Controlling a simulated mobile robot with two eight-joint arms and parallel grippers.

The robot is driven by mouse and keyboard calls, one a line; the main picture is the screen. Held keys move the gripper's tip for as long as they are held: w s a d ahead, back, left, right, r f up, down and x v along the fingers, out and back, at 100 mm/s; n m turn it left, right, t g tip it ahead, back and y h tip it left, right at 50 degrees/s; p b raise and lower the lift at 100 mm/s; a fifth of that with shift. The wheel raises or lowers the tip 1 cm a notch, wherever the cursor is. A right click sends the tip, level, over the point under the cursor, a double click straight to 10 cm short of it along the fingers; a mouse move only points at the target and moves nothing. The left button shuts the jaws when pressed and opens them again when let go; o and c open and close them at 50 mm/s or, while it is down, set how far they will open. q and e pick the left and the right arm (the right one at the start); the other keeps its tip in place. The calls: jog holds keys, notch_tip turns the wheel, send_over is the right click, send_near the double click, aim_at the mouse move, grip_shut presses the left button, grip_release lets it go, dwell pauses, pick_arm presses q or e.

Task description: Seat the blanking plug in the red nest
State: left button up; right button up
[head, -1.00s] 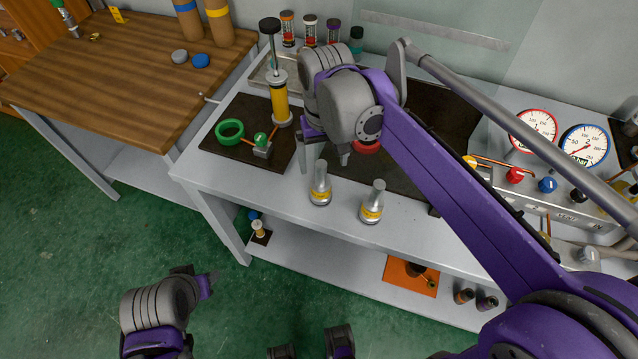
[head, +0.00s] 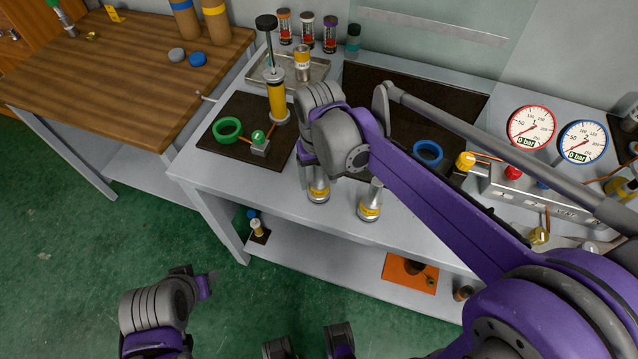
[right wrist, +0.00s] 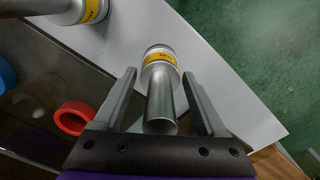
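Two silver fittings with yellow bands stand upright on the bench; their labels are too small to read, so I cannot tell which is the blanking plug. My right gripper (head: 314,178) is over the left fitting (head: 319,193). In the right wrist view its open fingers (right wrist: 159,76) straddle this fitting's stem (right wrist: 161,102), with gaps on both sides. The other fitting (head: 370,204) stands to the right in the head view. The red ring-shaped nest (right wrist: 73,117) lies on the dark mat in the right wrist view; my arm hides it in the head view. My left gripper (head: 205,285) is low over the floor, its fingers unclear.
A blue ring (head: 428,152) lies on the dark mat (head: 462,97). A green ring (head: 228,130) and a hand pump (head: 277,98) are on the left mat. Gauges (head: 530,127) stand at the right. The bench's front edge is close to the fittings.

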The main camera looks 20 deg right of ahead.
grip_shut()
